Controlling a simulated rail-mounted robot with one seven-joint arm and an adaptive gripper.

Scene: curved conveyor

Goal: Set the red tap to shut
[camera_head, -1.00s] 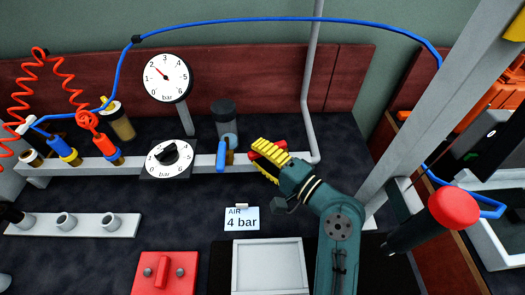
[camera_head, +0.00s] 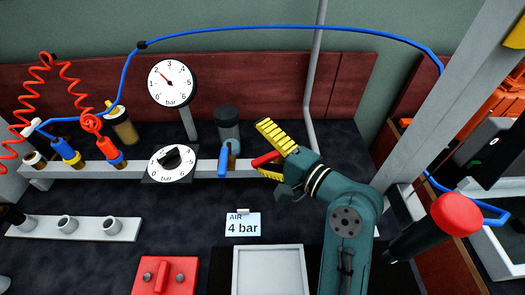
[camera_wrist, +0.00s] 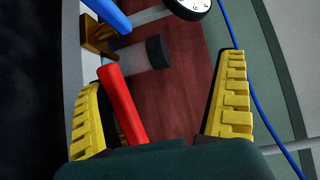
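The red tap handle (camera_head: 265,159) sits on the grey pipe just right of the blue tap handle (camera_head: 223,158), slanting slightly up to the right. In the wrist view the red handle (camera_wrist: 122,100) reaches back between my fingers. My gripper (camera_head: 262,147) is open around the red handle, with one yellow finger above it and one low beside it. In the wrist view the handle lies nearer the left finger, and a wide gap separates it from the right finger; my gripper (camera_wrist: 160,78) holds nothing. The handle's far right end is hidden by my gripper.
A pressure gauge (camera_head: 171,82) stands behind a black-knobbed dial (camera_head: 171,163). A dark-capped cylinder (camera_head: 228,125) stands behind the blue tap. A card reading "AIR 4 bar" (camera_head: 242,225) and a white tray (camera_head: 270,252) are in front. A vertical grey pipe (camera_head: 312,110) rises behind my gripper.

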